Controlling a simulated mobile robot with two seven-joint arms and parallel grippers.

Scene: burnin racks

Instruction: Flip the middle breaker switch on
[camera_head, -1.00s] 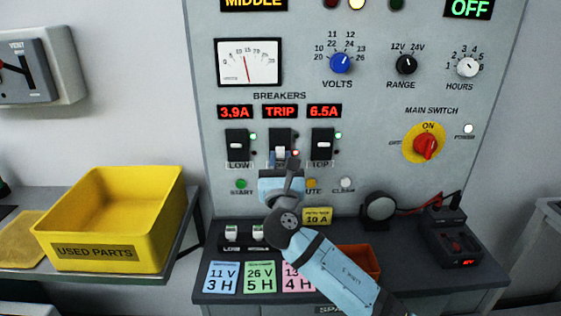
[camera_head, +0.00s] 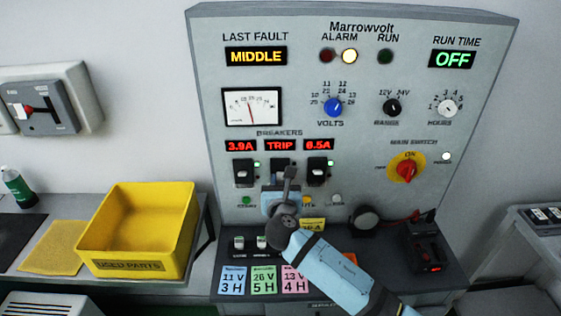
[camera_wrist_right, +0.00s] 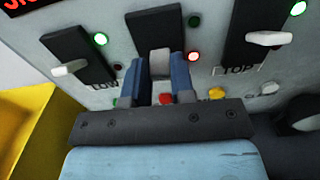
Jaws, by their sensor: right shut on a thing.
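The middle breaker (camera_head: 279,165) is a black switch under a red TRIP display (camera_head: 280,145). Its pale lever (camera_wrist_right: 160,62) sits low on the black body in the right wrist view. A red light (camera_wrist_right: 194,56) beside it is lit and the green one above is dark. My right gripper (camera_wrist_right: 162,80) is shut on this lever, with one blue finger on each side. In the head view my right gripper (camera_head: 281,186) covers the lower part of the breaker. My left gripper is not in view.
The LOW breaker (camera_head: 243,172) and TOP breaker (camera_head: 317,171) stand close on either side, with green lights lit. Small buttons lie just below. The yellow main switch (camera_head: 394,172) is to the right. A yellow used-parts bin (camera_head: 140,263) stands at left.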

